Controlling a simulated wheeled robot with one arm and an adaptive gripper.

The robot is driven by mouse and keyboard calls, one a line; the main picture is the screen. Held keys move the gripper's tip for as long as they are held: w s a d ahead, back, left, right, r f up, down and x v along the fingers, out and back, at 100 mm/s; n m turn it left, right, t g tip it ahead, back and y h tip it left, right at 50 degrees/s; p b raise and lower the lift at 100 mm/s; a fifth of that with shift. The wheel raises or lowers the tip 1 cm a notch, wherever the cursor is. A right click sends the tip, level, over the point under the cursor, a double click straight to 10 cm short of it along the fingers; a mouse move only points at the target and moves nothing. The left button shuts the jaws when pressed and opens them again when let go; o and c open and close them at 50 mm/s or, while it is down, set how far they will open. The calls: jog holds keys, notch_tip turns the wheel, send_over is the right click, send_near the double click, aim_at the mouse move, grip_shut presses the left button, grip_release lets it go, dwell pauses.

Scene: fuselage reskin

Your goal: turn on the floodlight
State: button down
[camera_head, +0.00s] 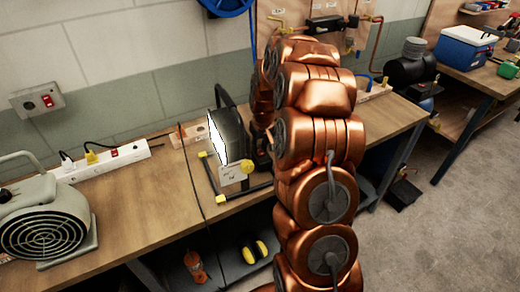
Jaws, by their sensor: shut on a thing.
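The floodlight (231,137) stands on the workbench, with a black housing, a black tube stand with yellow ends and a pale label plate at its front. Its narrow visible face on the left shows bright white. My copper arm reaches down over the bench just right of it. My gripper (261,151) is a dark shape at the floodlight's right rear side, mostly hidden by my arm. It is shut at the floodlight; the exact part held and any switch there are hidden.
A power strip (112,159) with plugs lies left of the floodlight, before a wall socket (38,98). A grey-green blower (45,212) stands at the front left. A thin dark cable crosses the bench. Yellow earmuffs (254,251) lie on the lower shelf.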

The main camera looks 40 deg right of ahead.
aim_at(261, 153)
jog(key=shift+w+g, duration=0.1)
jog(key=shift+g, duration=0.2)
jog(key=c, duration=1)
grip_release()
jog(key=shift+o, duration=0.2)
jog(key=shift+r, duration=0.1)
notch_tip(261, 153, up, 12)
jog(key=s, duration=0.1)
jog(key=shift+s+a+f, duration=0.15)
jog(key=shift+s+f, duration=0.05)
jog(key=shift+s, duration=0.1)
